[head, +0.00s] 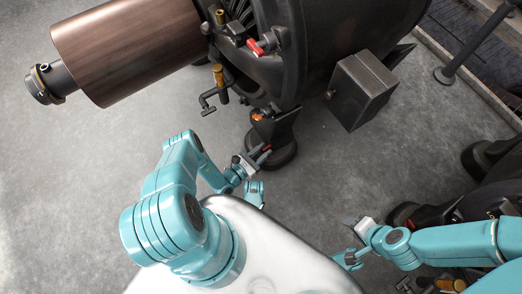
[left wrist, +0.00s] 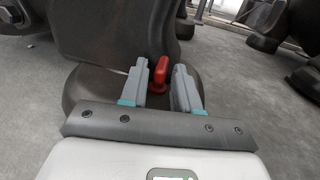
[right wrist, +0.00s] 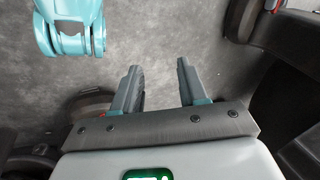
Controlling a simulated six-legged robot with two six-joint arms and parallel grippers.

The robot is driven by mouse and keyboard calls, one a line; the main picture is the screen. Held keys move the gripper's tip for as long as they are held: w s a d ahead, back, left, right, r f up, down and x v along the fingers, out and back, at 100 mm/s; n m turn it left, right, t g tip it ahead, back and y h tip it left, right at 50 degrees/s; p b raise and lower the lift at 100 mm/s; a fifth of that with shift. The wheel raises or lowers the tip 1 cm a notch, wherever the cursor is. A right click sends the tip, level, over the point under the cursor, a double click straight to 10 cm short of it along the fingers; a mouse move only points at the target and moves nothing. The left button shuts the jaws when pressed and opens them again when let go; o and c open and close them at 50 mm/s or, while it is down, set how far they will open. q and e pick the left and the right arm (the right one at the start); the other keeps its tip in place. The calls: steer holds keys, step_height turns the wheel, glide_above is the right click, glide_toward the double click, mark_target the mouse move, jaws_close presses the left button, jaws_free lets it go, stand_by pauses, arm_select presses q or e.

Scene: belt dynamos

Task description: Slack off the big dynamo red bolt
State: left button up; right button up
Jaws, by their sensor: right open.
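The red bolt (left wrist: 160,72) stands at the dark foot of the big dynamo, between the two grey fingers of my left gripper (left wrist: 159,75) in the left wrist view. Narrow gaps show on both sides of it, so the fingers are open around it.
The dynamo carries a brown drum (head: 130,45), a red-handled part (head: 257,47) and a dark box (head: 361,90). An orange-red piece (head: 258,116) sits on the bracket above the foot. More dark machinery (head: 480,205) stands at right. The floor at left is clear.

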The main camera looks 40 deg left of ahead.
arm_select(q)
steer(key=shift+s, duration=0.1)
steer(key=s+a+p, duration=0.2)
steer(key=s+a, duration=0.1)
steer(key=s, duration=1.3)
steer(key=shift+p, duration=0.4)
arm_select(e)
steer(key=s+r, duration=0.2)
steer(key=shift+a+r+g, duration=0.2)
steer(key=shift+r+g, duration=0.2)
arm_select(q)
steer(key=shift+o, duration=0.3)
steer(key=shift+w+a, duration=0.1)
